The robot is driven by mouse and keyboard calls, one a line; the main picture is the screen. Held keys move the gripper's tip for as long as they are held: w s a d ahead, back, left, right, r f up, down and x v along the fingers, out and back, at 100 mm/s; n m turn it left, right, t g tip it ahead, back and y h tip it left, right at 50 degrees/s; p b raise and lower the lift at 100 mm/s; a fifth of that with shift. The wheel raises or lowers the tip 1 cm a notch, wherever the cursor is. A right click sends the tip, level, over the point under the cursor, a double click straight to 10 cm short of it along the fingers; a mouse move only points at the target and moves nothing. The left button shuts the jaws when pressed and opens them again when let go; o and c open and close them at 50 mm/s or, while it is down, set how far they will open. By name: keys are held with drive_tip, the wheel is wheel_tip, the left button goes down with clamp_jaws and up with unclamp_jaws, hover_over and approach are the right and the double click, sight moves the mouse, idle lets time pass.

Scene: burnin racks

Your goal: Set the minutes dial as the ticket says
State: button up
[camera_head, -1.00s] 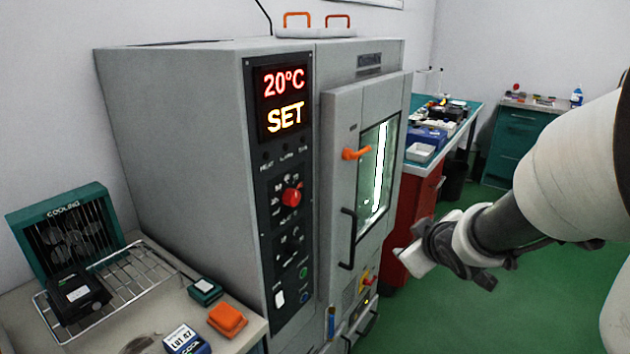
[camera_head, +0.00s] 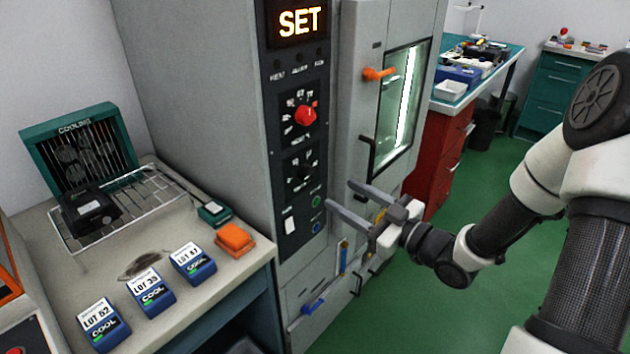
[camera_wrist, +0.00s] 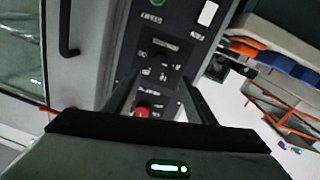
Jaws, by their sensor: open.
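The oven's black control panel (camera_head: 297,110) carries a red knob (camera_head: 305,115) and, below it, a darker dial (camera_head: 300,173). Markings surround both, too small to read, so I cannot tell which is the minutes dial. My gripper (camera_head: 341,194) is open and empty, low and to the right of the darker dial, fingers toward the panel. In the wrist view the panel appears upside down, with the darker dial (camera_wrist: 163,72) ahead of the fingers and the red knob (camera_wrist: 142,112) partly hidden above the gripper body. I cannot make out a ticket.
The oven door with its orange latch (camera_head: 378,73) and black handle (camera_head: 372,157) is close beside my gripper. The bench at left holds a cooling rack (camera_head: 150,205), blue lot boxes (camera_head: 152,292) and an orange block (camera_head: 235,238). Green floor is clear at right.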

sight(310, 175)
drive_tip(key=b+x, duration=0.1)
drive_tip(key=x, duration=0.9)
drive_tip(key=shift+w+a, duration=0.15)
drive_tip(key=c, duration=1)
